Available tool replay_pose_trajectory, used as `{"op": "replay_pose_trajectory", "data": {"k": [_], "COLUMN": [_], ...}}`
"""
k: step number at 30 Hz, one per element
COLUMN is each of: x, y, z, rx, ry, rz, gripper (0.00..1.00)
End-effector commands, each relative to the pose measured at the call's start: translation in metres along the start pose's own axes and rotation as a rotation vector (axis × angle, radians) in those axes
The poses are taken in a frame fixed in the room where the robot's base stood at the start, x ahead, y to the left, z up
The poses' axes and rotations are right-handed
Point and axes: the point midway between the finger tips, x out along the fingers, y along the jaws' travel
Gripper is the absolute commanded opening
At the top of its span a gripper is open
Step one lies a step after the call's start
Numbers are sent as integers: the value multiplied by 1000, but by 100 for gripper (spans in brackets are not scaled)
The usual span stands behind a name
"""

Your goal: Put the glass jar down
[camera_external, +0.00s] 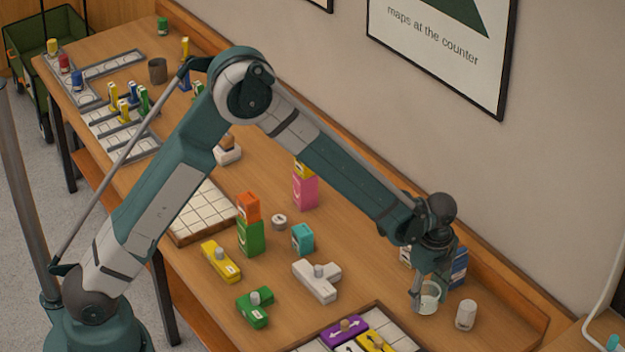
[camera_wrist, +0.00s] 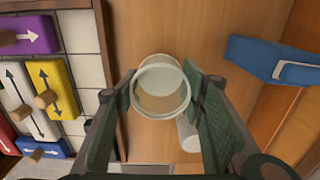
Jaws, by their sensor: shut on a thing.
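The clear glass jar (camera_external: 429,301) is at the right end of the wooden table (camera_external: 385,284) in the external view. In the wrist view the jar (camera_wrist: 161,92) sits between the two green fingers, with its round open mouth facing the camera and the wood showing through it. My gripper (camera_external: 427,288) is shut on the jar, one finger on each side. It also shows in the wrist view (camera_wrist: 163,100). The jar is upright or nearly so, close to the tabletop. I cannot tell whether its base touches the wood.
A white cylinder (camera_external: 466,315) stands just right of the jar. A blue box (camera_external: 459,270) is behind my gripper, by the wall-side ledge. A tiled tray (camera_external: 398,338) with purple and yellow arrow blocks lies to the left of the jar. A white T-shaped block (camera_external: 316,285) lies further left.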

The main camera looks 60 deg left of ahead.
Motion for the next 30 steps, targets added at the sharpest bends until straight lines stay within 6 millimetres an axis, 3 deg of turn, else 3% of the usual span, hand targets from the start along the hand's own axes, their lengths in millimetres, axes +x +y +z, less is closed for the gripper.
{"op": "replay_pose_trajectory", "data": {"k": [9,23,24,27,30], "x": [28,33,33,32,32], "y": [0,0,0,0,0], "z": [0,0,0,0,0], "rx": [0,0,0,0,0], "ry": [0,0,0,0,0], "rz": [0,0,0,0,0], "gripper": [26,26,43,55,55]}}
